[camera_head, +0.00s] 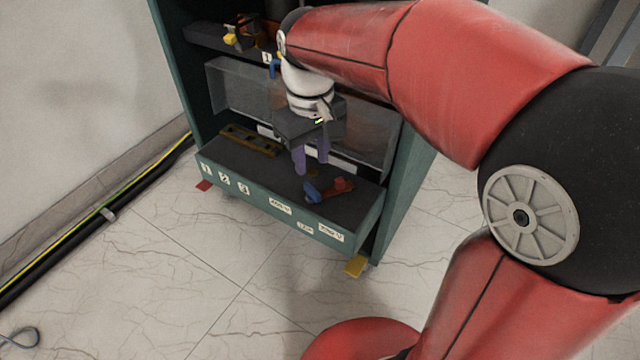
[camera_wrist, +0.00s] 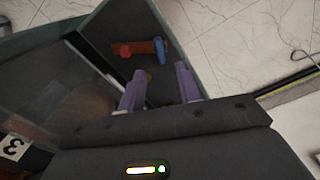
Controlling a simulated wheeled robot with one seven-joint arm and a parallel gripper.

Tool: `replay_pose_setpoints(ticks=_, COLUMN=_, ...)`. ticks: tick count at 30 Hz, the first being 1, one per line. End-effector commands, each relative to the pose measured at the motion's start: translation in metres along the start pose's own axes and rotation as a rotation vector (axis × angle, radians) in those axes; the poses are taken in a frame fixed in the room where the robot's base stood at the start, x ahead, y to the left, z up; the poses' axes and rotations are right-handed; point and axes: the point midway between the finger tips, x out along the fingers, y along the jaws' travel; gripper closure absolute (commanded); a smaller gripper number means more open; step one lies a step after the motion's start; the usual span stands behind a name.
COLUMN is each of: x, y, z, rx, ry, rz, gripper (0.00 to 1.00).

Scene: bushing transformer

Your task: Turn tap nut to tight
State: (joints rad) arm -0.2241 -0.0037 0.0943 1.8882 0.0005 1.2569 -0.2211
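My gripper (camera_head: 311,165) (camera_wrist: 160,70) has two purple fingers. They are spread apart with nothing seen held between them. It points down over the pulled-out dark drawer (camera_head: 240,180) of a green cabinet. A small item with a blue part and a reddish-brown part (camera_head: 338,187) lies in the drawer's right part, just beyond the fingertips. In the wrist view this item (camera_wrist: 142,47) has a red end at left and a blue end at right, ahead of the fingers and apart from them. I cannot tell which part, if any, is the tap nut.
A yellow-brown bar (camera_head: 250,141) lies in the drawer's left part. A transparent panel (camera_head: 235,88) stands behind the drawer. An upper shelf (camera_head: 205,36) holds yellow and brown items. Black and yellow cables (camera_head: 90,222) run along the left wall. The tiled floor in front is clear.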

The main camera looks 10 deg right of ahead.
Motion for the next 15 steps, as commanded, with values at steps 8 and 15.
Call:
replay_pose_setpoints(ticks=8, x=0.042, y=0.0, z=0.001, rx=0.0, ry=-0.003, rz=-0.001, gripper=0.66)
replay_pose_setpoints(ticks=15, x=0.071, y=0.0, z=0.001, rx=0.001, ry=-0.003, rz=-0.001, gripper=0.66)
